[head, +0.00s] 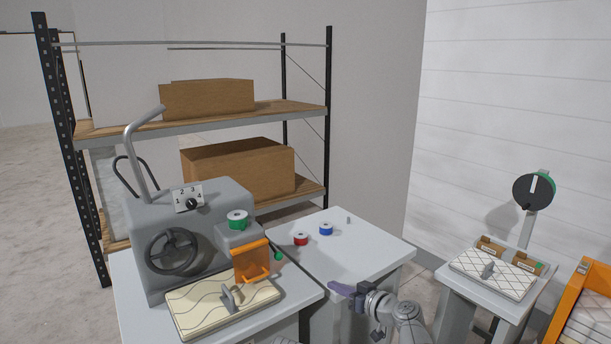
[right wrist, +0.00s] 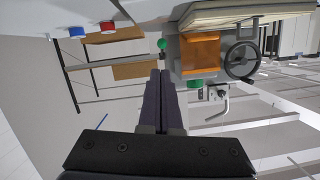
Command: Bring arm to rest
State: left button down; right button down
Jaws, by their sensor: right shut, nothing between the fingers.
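My right gripper (head: 338,288) is at the front edge of the middle white table, low in the head view, with its dark fingers pointing left. In the right wrist view its two long fingers (right wrist: 160,76) lie together, shut and empty. My right arm comes in from the bottom edge of the head view. My left gripper is not in view.
On the middle table (head: 365,250) stand a red spool (head: 301,239), a blue spool (head: 326,229) and a small grey piece (head: 348,220). A quilted pad (head: 490,275) lies on the right stand. A shelf with boxes (head: 240,172) is behind. The middle table's right part is clear.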

jog(key=s+a+f+n+g+h, duration=0.1)
jog(key=s+a+f+g, duration=0.35)
jog(key=s+f, duration=0.2)
jog(key=s+a+f+g+h, duration=0.2)
jog(key=s+a+f+g, duration=0.25)
jog(key=s, duration=0.25)
jog(key=s+d+f+m+g+h, duration=0.1)
jog(key=s+d+f+h, duration=0.1)
jog(key=s, duration=0.4)
jog(key=s+d+f+m+g+h, duration=0.1)
jog(key=s+d+f+g+h, duration=0.1)
jog(key=s+h, duration=0.4)
jog(key=shift+d+f+m, duration=0.3)
jog(key=shift+d+f, duration=0.45)
jog(key=shift+d, duration=0.4)
